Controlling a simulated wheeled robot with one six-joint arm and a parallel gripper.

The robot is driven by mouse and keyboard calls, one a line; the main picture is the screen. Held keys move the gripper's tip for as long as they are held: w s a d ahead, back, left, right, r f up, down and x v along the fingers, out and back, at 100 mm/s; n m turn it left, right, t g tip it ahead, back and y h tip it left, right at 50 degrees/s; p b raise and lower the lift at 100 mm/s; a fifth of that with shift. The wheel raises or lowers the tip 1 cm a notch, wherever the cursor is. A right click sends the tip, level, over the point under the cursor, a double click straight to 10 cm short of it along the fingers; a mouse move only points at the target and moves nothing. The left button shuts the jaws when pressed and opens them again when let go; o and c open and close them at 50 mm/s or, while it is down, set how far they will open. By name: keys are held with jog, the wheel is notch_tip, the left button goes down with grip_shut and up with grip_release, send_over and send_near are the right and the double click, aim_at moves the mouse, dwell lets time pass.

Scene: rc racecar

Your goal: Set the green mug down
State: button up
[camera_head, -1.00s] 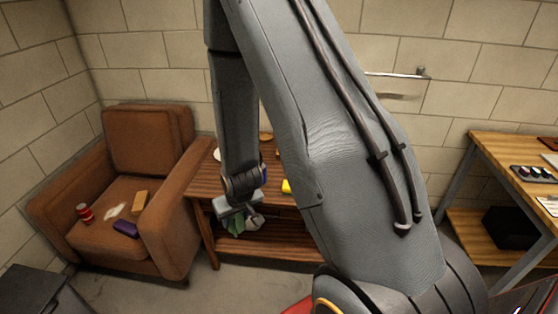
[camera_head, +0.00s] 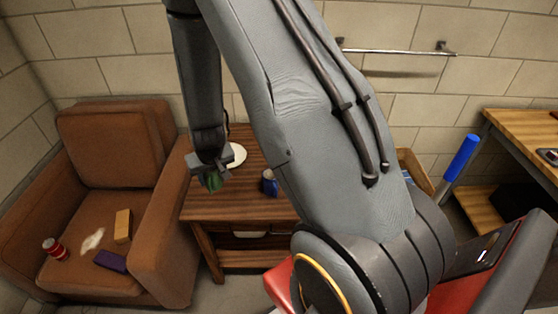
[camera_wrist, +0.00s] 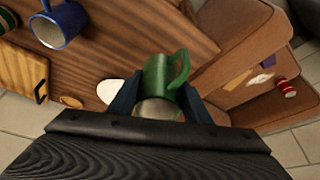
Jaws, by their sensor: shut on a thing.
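The green mug (camera_wrist: 160,76) is between the fingers of my gripper (camera_wrist: 160,100) in the wrist view, with its handle toward the upper right. My gripper is shut on it. In the head view the mug (camera_head: 213,181) shows as a small green patch below my gripper (camera_head: 211,172), over the left edge of the wooden side table (camera_head: 222,207). I cannot tell how high above the tabletop it is.
A blue mug (camera_head: 269,182) and a white round thing (camera_head: 237,155) are on the table; the blue mug also shows in the wrist view (camera_wrist: 60,22). A brown armchair (camera_head: 110,145) stands left, holding a red can (camera_head: 54,250), a tan block (camera_head: 123,226) and a purple item (camera_head: 110,261).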

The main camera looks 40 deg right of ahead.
jog(key=shift+m, duration=0.5)
jog(key=shift+w+a+f+b, duration=0.1)
jog(key=shift+w+a+b, duration=0.2)
jog(key=shift+w, duration=0.8)
jog(key=shift+w+a+b, duration=0.1)
jog(key=shift+w+a, duration=0.3)
jog(key=shift+w, duration=0.65)
jog(key=shift+f+b, duration=2.3)
jog(key=shift+f, duration=2.7)
jog(key=shift+f, duration=0.15)
jog(key=o, duration=1.2)
jog(key=shift+o, duration=0.2)
